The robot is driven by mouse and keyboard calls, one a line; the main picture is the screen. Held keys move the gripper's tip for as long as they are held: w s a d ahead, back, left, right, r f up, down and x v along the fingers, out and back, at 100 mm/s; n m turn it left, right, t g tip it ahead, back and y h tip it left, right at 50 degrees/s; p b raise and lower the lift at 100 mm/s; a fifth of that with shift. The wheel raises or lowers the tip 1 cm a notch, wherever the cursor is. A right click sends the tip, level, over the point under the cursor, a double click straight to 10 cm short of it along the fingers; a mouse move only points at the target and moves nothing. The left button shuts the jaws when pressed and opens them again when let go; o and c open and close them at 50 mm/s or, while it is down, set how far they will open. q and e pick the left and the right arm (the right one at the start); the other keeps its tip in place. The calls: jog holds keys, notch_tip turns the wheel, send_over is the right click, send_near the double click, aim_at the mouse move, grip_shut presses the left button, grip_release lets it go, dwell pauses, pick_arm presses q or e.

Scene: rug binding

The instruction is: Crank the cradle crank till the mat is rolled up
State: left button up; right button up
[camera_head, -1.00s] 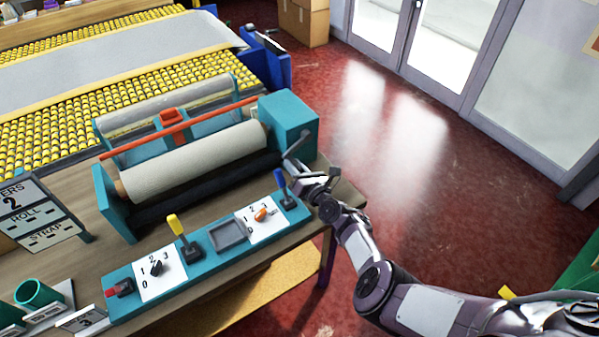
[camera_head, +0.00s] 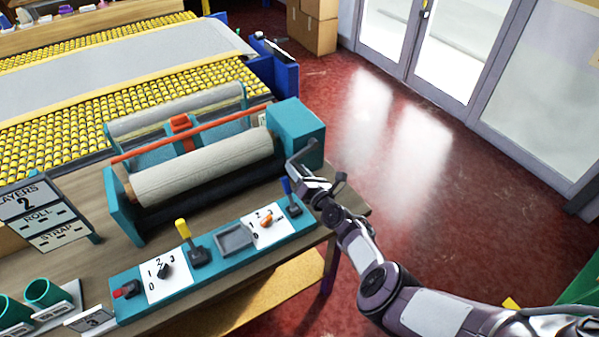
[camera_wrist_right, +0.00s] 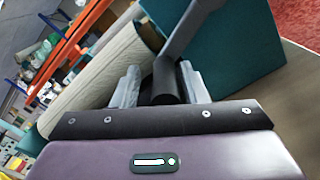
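The teal roll cradle (camera_head: 122,207) stands on the wooden table and holds a thick beige roll (camera_head: 205,168). A grey sheet, seemingly the mat (camera_head: 120,60), lies flat over the yellow rollers behind. The cradle crank (camera_head: 306,150) is a grey arm on the teal end box (camera_head: 297,128). In the right wrist view the crank arm (camera_wrist_right: 195,28) ends in a dark handle (camera_wrist_right: 166,82). My right gripper (camera_wrist_right: 163,86) has its pale fingers on both sides of this handle and appears shut on it. In the head view my right gripper (camera_head: 308,188) partly hides the handle. My left gripper is not in view.
In front of the cradle is a teal control panel (camera_head: 195,275) with dials, a yellow lever (camera_head: 184,230) and a blue lever (camera_head: 288,190) close to my right gripper. A sign (camera_head: 42,210) stands at left. The red floor at right is open.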

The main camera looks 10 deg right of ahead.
jog(key=shift+o, duration=0.2)
jog(key=shift+s+f, duration=0.1)
jog(key=shift+f, duration=0.05)
jog(key=shift+s+d+p, duration=0.25)
jog(key=shift+s+p, duration=0.15)
jog(key=shift+p, duration=0.15)
jog(key=p+v, duration=0.4)
jog(key=v, duration=0.2)
jog(key=shift+s, duration=0.45)
dwell(0.9)
